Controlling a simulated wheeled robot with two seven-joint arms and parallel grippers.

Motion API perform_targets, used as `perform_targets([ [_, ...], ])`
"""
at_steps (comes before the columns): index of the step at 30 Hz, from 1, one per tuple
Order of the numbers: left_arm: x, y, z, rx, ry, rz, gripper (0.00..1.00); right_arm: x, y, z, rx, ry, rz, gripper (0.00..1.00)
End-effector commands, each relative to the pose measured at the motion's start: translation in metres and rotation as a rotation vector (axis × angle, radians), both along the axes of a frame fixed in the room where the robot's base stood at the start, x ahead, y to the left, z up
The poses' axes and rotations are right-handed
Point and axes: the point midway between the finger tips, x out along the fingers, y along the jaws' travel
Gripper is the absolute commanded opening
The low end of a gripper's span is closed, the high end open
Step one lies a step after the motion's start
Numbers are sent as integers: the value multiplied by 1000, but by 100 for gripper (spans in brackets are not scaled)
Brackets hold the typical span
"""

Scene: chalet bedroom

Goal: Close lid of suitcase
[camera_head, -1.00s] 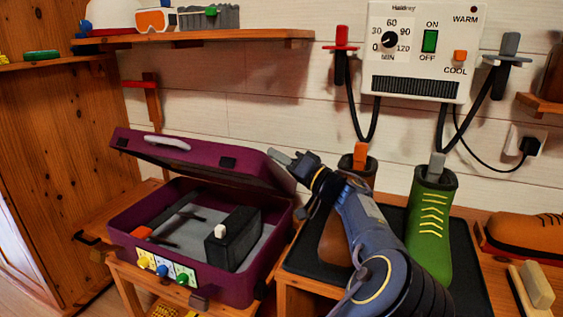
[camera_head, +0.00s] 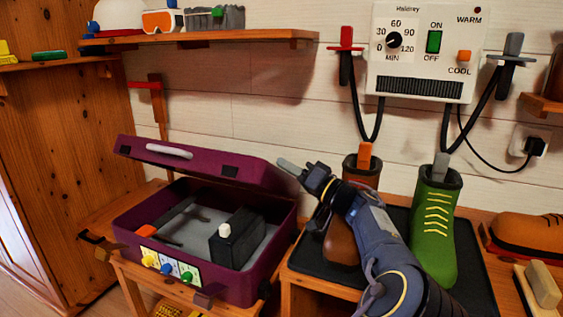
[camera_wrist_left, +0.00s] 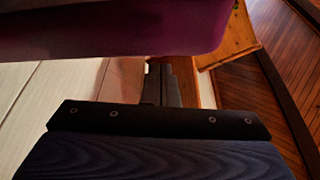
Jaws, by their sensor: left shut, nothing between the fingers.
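The purple suitcase (camera_head: 250,290) stands on a low wooden bench. Its lid (camera_head: 200,161) is partly open, tilted above the box with its grey handle on the upper side. Inside, a black block with a white knob (camera_head: 236,238) and dark tools lie on a grey lining. My left gripper (camera_head: 287,166) is shut and empty, at the lid's right end; whether it touches the lid is unclear. In the left wrist view the fingers (camera_wrist_left: 161,84) are together just below the purple lid (camera_wrist_left: 130,35). My right gripper is out of view.
A green boot (camera_head: 433,230) and a brown boot (camera_head: 341,243) stand on a black tray right of the suitcase, the brown one partly behind my arm. A dryer (camera_head: 419,50) hangs on the wall with hoses. A shelf (camera_head: 260,40) runs above the suitcase.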

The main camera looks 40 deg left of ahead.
Motion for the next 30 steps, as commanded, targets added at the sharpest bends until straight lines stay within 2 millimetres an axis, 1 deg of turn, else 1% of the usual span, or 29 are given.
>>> perform_targets([
  [1,2,-12,0,1,2,-5,0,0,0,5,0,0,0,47],
  [9,6,-77,2,2,0,-5,0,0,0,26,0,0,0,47],
  [12,8,-97,2,2,0,-5,0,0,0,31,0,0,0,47],
  [15,8,-112,1,1,1,-3,0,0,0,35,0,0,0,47],
  [18,9,-122,0,1,0,-2,0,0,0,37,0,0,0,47],
  [21,9,-127,-1,0,-1,-2,0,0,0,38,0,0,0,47],
  [26,9,-129,-2,0,-1,0,0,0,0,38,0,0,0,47],
  [30,8,-126,-4,-10,4,3,0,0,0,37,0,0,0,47],
])
